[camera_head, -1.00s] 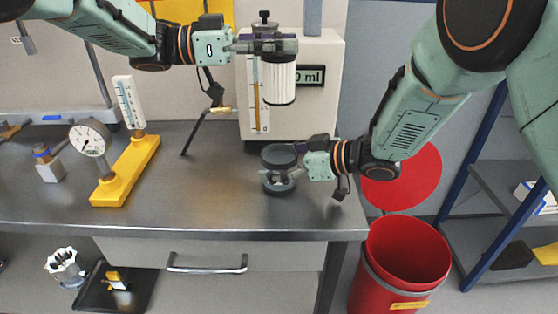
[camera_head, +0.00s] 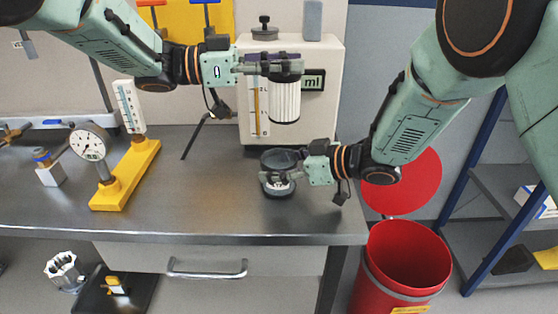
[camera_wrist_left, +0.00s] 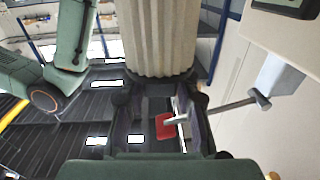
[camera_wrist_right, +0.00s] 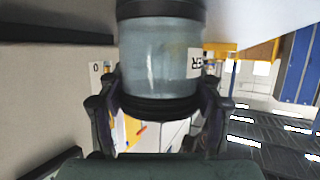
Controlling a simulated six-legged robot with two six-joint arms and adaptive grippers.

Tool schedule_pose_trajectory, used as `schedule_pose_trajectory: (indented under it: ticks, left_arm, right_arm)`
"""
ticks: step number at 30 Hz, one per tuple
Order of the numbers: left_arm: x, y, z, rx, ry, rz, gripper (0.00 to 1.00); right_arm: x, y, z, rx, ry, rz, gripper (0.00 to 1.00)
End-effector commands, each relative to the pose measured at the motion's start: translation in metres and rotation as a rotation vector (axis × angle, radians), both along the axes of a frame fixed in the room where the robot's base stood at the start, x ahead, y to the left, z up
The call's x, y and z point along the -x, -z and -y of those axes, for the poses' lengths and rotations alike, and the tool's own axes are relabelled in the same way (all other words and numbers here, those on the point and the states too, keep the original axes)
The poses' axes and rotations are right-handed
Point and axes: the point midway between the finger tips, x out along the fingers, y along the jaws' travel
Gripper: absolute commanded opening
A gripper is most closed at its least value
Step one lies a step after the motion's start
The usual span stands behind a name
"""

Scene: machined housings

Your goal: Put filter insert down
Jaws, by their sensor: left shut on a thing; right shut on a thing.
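The filter insert (camera_head: 285,102) is a white pleated cylinder with a dark top cap. My left gripper (camera_head: 280,68) is shut on it at its top and holds it upright in the air. In the left wrist view its pleated side (camera_wrist_left: 158,35) fills the upper middle. Below it in the head view is a round filter housing (camera_head: 279,187) with a dark rim, at the bench top. My right gripper (camera_head: 290,174) is shut on this housing. The right wrist view shows its clear bluish bowl (camera_wrist_right: 158,55), dark rings and a partly visible label. The insert is apart from the housing.
A white apparatus (camera_head: 310,115) with a display and a gauge stands close behind. A yellow stand (camera_head: 127,175) with a dial gauge (camera_head: 88,142) is at the left. A red bin (camera_head: 408,255) stands right of the bench. The bench (camera_head: 210,205) is clear between stand and housing.

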Motion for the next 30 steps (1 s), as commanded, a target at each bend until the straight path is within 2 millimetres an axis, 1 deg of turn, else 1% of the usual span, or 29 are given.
schedule_pose_trajectory:
  ticks: [1, 6, 9, 12, 16, 22, 24, 30]
  left_arm:
    - [0.002, 0.011, 0.002, -0.002, -0.032, -0.006, 0.00]
    - [0.001, 0.046, 0.001, -0.004, -0.175, -0.006, 0.00]
    - [-0.001, 0.063, -0.003, -0.004, -0.251, -0.006, 0.00]
    - [-0.004, 0.073, -0.007, -0.002, -0.303, -0.003, 0.00]
    - [-0.008, 0.089, -0.009, -0.003, -0.328, -0.005, 0.00]
    - [-0.008, 0.124, -0.009, -0.003, -0.328, -0.004, 0.00]
    - [-0.008, 0.132, -0.009, -0.002, -0.328, -0.003, 0.00]
    - [-0.008, 0.145, -0.009, -0.002, -0.327, -0.003, 0.00]
  right_arm:
    - [0.000, 0.000, 0.000, 0.001, 0.000, 0.000, 0.32]
    - [0.000, 0.000, 0.000, 0.001, 0.000, 0.000, 0.32]
    - [0.000, 0.000, 0.000, 0.001, 0.000, 0.000, 0.32]
    - [0.000, 0.001, 0.000, 0.001, 0.000, 0.000, 0.32]
    - [0.000, 0.001, 0.000, 0.001, 0.000, 0.000, 0.32]
    - [0.000, 0.000, 0.000, 0.001, 0.000, 0.000, 0.32]
    - [0.000, 0.000, 0.000, 0.001, 0.000, 0.000, 0.32]
    - [0.000, 0.001, 0.000, 0.001, 0.000, 0.000, 0.32]
